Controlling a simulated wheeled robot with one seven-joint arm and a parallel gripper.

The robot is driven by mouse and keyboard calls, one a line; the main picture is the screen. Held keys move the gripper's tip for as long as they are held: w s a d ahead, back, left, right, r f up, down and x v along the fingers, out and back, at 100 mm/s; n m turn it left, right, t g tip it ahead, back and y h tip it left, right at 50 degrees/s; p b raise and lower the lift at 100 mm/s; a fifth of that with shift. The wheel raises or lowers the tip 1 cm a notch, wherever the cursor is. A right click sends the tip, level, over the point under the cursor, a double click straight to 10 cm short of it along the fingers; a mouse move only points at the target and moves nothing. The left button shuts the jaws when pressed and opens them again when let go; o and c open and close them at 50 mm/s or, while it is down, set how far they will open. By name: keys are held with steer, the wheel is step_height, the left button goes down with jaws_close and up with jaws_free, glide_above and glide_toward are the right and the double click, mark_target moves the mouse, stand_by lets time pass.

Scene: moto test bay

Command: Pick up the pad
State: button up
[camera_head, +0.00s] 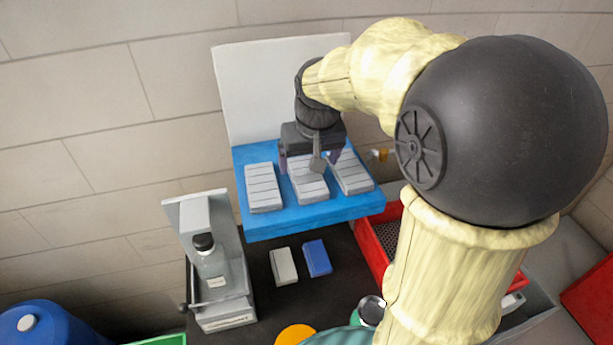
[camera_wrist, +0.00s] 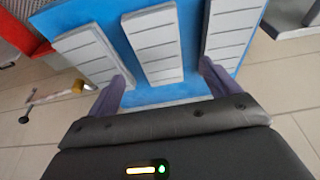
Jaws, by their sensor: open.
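Three light grey, grooved blocks lie side by side on a blue stand (camera_head: 315,215): the left block (camera_head: 263,188), the middle block (camera_head: 309,188) and the right block (camera_head: 354,178). I cannot tell which item is the pad. My gripper (camera_head: 310,163) is open and empty, over the far end of the middle block. In the wrist view, my gripper's (camera_wrist: 163,75) purple fingers are spread either side of the middle block (camera_wrist: 155,45). Contact cannot be judged. A white block (camera_head: 284,266) and a blue block (camera_head: 317,258) lie on the dark surface below the stand.
A white panel (camera_head: 270,90) stands behind the blue stand. A grey apparatus with a bottle (camera_head: 211,260) stands at left. A red crate (camera_head: 375,258) is at right, partly hidden by my arm.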

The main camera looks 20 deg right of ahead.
mark_target(306, 175)
steer(key=p+x, duration=0.2)
steer(key=x, duration=0.3)
steer(key=shift+w+a, duration=0.1)
steer(key=shift+w, duration=0.05)
stand_by(0.4)
steer(key=c, duration=1.1)
